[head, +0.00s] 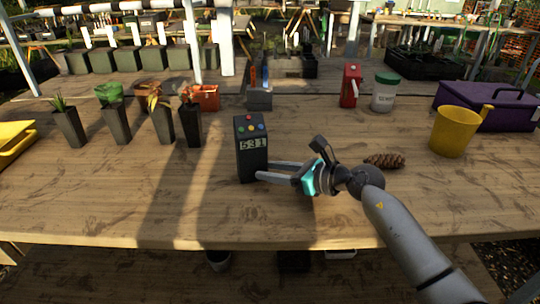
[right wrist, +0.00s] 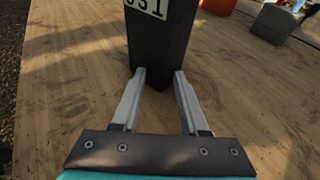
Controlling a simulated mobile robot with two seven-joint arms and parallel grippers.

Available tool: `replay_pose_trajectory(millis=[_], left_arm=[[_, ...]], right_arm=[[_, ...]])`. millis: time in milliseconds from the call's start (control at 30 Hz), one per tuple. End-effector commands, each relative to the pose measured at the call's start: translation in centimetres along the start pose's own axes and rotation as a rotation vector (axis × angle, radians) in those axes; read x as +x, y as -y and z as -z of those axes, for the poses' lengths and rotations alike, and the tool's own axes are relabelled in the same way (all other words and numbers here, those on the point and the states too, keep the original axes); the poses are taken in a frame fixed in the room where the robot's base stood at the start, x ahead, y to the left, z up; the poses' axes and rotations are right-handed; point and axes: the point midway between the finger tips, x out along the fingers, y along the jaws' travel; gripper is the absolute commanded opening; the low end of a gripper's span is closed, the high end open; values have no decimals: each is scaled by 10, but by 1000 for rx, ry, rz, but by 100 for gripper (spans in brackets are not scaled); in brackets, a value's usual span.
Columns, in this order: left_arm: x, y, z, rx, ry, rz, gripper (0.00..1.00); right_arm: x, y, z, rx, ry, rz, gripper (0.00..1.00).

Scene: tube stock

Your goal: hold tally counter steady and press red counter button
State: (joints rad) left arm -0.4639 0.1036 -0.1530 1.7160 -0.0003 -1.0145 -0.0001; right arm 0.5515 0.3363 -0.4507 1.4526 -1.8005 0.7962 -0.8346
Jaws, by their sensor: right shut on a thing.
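The tally counter (head: 252,160) is a dark upright box on the wooden table, with a display reading 531 and several small coloured buttons, a red one among them, on its sloped top. Its lower part shows in the right wrist view (right wrist: 160,40), where the top and buttons are out of frame. My right gripper (head: 264,170) comes in from the right, low on the counter. Its two fingers (right wrist: 159,78) are shut on the counter's lower body, one on each side. The counter stands upright. My left gripper is not in view.
A pine cone (head: 385,160) lies right of my right gripper. A yellow pot (head: 454,133), purple toolbox (head: 490,105), white jar (head: 384,97) and red container (head: 350,86) stand behind it. Several dark plant pots (head: 115,124) stand left.

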Motion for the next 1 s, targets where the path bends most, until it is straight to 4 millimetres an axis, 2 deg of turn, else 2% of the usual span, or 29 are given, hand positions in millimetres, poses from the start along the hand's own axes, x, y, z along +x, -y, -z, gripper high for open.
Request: replay_pose_trajectory(millis=[33,267,600,1000], left_arm=[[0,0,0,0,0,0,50],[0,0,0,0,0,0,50],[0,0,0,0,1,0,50],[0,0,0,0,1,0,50]], right_arm=[[0,0,0,0,0,0,27],[0,0,0,0,-1,0,1],[0,0,0,0,0,0,0],[0,0,0,0,0,0,45]])
